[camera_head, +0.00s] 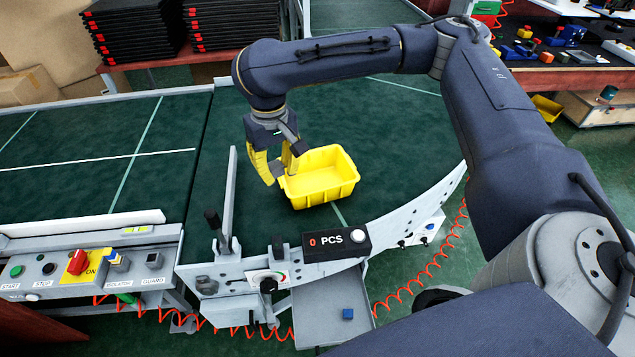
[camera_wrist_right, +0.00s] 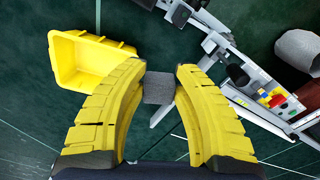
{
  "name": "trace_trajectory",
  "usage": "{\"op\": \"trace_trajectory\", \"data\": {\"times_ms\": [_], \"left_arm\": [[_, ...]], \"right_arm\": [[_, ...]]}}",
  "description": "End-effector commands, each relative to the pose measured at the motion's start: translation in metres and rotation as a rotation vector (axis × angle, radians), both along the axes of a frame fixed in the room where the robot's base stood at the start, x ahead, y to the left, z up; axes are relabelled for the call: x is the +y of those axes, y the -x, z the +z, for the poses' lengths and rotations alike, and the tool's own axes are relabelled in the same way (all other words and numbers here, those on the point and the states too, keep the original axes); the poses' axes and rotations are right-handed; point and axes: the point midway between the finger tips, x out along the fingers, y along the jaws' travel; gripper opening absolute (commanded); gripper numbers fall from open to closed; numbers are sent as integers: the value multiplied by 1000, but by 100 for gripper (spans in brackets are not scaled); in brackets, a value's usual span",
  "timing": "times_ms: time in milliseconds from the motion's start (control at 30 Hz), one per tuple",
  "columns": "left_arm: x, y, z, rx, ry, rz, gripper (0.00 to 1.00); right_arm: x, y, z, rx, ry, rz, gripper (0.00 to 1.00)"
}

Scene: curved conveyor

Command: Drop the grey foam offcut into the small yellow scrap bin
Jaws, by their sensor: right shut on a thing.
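The grey foam offcut (camera_wrist_right: 158,88) is a small dark cube pinched between the two yellow fingertips of my right gripper (camera_wrist_right: 161,84) in the wrist view. In the head view my right gripper (camera_head: 280,172) hangs at the left edge of the yellow scrap bin (camera_head: 328,193), with its fingers pointing down. The bin is open-topped, stands on the green conveyor belt and looks empty. It also shows in the wrist view (camera_wrist_right: 85,62), left of the fingers, with the offcut outside its outline there. My left gripper is not in view.
A grey guide rail and post (camera_head: 231,205) stand left of the bin, with a PCS counter (camera_head: 338,241) at the belt's front edge. A control panel (camera_head: 85,270) is at the lower left. The belt (camera_head: 100,150) to the left is clear.

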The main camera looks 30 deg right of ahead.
Motion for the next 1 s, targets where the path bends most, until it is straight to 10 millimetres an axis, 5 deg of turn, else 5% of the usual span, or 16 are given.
{"op": "trace_trajectory", "data": {"times_ms": [367,567,767,1000], "left_arm": [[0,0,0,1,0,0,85],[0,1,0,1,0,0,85],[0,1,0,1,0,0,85],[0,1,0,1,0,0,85]], "right_arm": [[0,2,-3,0,0,1,19],[-6,11,-30,5,-1,-29,19],[-42,-18,-70,5,0,-166,19],[-119,-64,-110,4,2,-213,19]]}}
